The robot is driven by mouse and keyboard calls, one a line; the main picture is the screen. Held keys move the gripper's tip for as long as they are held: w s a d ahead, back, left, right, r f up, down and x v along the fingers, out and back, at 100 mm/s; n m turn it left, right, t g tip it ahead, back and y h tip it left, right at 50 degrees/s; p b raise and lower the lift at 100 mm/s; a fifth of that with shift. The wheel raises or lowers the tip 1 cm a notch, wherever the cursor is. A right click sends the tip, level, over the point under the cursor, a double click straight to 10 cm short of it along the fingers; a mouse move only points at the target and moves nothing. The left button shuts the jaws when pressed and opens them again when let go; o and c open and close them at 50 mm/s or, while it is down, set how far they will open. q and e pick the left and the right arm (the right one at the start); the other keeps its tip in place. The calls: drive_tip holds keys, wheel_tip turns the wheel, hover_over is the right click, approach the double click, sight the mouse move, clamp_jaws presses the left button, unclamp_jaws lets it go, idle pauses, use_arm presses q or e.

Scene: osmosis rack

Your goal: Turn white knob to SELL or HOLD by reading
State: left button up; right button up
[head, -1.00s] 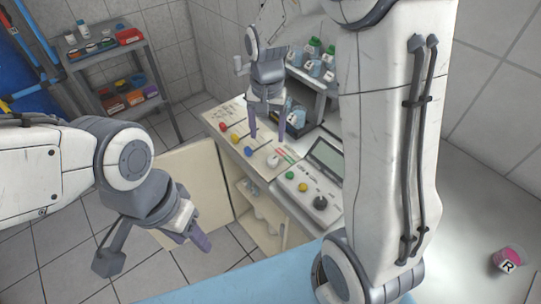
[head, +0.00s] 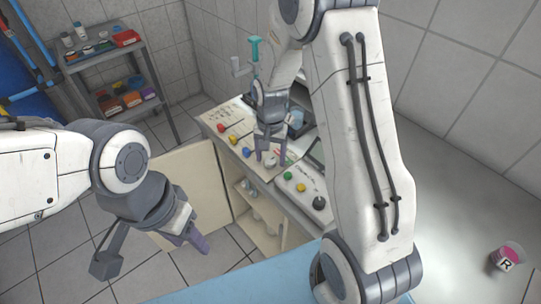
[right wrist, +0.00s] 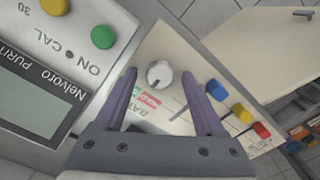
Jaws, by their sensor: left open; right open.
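The white knob (right wrist: 159,74) is on the light panel, between the two purple fingers of my open right gripper (right wrist: 158,78) in the right wrist view. I see no contact. In the head view my right gripper (head: 270,152) is over the panel at the knob. Red (right wrist: 150,100) and green (right wrist: 136,111) label patches lie beside the knob; the red one seems to read HOLD. The meter (right wrist: 80,65) has a grey-green display (right wrist: 35,105), on which I can read no value. My left gripper (head: 197,240) is open and empty, low at the left, away from the panel.
Green (right wrist: 103,36) and yellow (right wrist: 55,5) buttons are on the meter. Blue (right wrist: 216,90), yellow (right wrist: 243,112) and red (right wrist: 261,131) knobs line the panel. An open cabinet door (head: 185,190) is below. A shelf (head: 110,55) stands at the back left.

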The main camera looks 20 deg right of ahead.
clamp_jaws()
drive_tip(key=n+p, duration=0.1)
drive_tip(key=n, duration=0.2)
drive_tip(key=shift+r+n, duration=0.1)
drive_tip(key=shift+n, duration=0.3)
drive_tip(key=n, duration=0.4)
drive_tip(key=shift+n+p, duration=0.4)
drive_tip(key=shift+w+n, duration=0.1)
drive_tip(key=shift+n, duration=0.2)
unclamp_jaws()
